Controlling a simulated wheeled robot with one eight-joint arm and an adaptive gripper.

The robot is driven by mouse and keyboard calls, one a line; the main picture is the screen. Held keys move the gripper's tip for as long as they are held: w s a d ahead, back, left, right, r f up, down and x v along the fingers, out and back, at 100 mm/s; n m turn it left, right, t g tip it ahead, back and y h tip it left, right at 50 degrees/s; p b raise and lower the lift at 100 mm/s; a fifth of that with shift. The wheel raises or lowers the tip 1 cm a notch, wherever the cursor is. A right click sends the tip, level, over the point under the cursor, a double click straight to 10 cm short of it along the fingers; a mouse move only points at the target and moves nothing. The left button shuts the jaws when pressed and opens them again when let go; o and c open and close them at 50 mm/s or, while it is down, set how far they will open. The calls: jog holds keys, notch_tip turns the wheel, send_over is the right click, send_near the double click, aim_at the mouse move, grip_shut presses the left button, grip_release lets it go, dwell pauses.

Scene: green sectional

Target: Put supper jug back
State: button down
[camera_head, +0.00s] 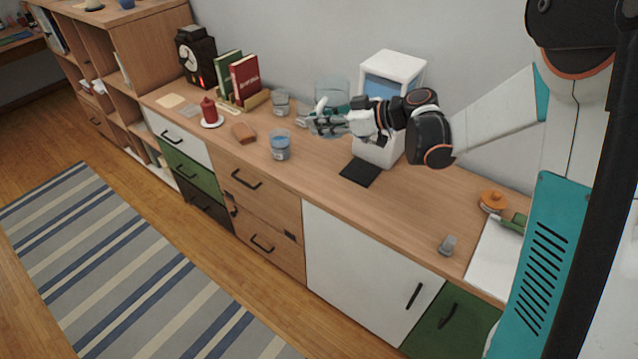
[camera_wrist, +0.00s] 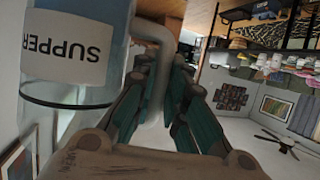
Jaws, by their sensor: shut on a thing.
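The supper jug (camera_head: 332,90) is a clear, bluish-teal vessel at the back of the counter, left of the white machine, partly hidden behind my gripper. In the wrist view its label reads "SUPPER" (camera_wrist: 66,47), appearing upside down, and its pale handle (camera_wrist: 160,75) runs between my fingers. My gripper (camera_head: 312,120) is shut on the handle; its fingers (camera_wrist: 160,100) lie on both sides of it. I cannot tell whether the jug's base touches the counter.
The counter right of the mat is mostly clear.

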jog(key=shift+n+g+y, duration=0.3)
jog(key=shift+n+g, duration=0.4)
jog(key=shift+g, duration=0.1)
jog(key=f+b, duration=0.2)
jog(key=f, duration=0.4)
jog(key=a+f+b, duration=0.1)
jog(key=f+b, duration=0.1)
jog(key=f, duration=0.5)
jog(key=a+f+b, duration=0.1)
jog(key=f+b, duration=0.2)
jog(key=f, duration=0.3)
jog(key=shift+f, duration=0.3)
jog(key=shift+f, duration=0.15)
jog(key=c, duration=1.8)
grip_release()
jog(key=shift+o, duration=0.8)
jog(key=shift+s, duration=0.1)
